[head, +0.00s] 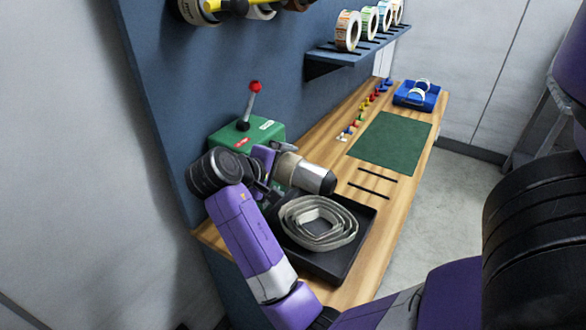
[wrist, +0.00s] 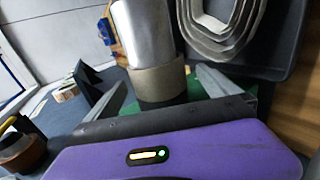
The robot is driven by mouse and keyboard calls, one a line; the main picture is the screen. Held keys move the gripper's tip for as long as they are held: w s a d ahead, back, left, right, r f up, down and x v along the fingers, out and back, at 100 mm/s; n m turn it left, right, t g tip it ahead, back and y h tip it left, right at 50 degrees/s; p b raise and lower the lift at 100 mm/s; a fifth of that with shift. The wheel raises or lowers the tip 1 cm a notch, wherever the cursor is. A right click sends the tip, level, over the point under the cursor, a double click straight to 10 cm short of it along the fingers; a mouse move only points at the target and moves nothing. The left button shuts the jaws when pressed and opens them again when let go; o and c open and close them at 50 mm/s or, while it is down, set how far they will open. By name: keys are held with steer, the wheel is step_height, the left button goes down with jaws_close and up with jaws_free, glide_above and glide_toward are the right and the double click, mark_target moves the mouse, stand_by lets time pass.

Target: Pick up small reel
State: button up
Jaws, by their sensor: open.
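The small reel (head: 287,168) looks like a narrow beige-brown roll around the base of a silver cylinder (head: 319,180), in front of a green machine (head: 262,135). In the wrist view the reel (wrist: 160,82) sits between my two fingers, with the silver cylinder (wrist: 146,35) extending beyond it. My gripper (wrist: 160,92) is open, with one finger on each side of the reel and visible gaps to both fingers. In the head view my gripper (head: 268,168) is beside the machine, and my wrist partly hides it.
A black tray (head: 362,226) holding a loose coil of pale strip (head: 318,222) lies just below the cylinder. A red-knobbed lever (head: 250,105) rises from the machine. A green mat (head: 391,142), colored pegs (head: 366,108) and a blue bin (head: 416,97) lie farther along the bench.

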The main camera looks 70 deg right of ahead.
steer(key=p+x, duration=0.1)
steer(key=x, duration=0.3)
steer(key=shift+s+d, duration=0.25)
steer(key=shift+d+f, duration=0.4)
steer(key=shift+d, duration=0.1)
steer(key=c, duration=1.5)
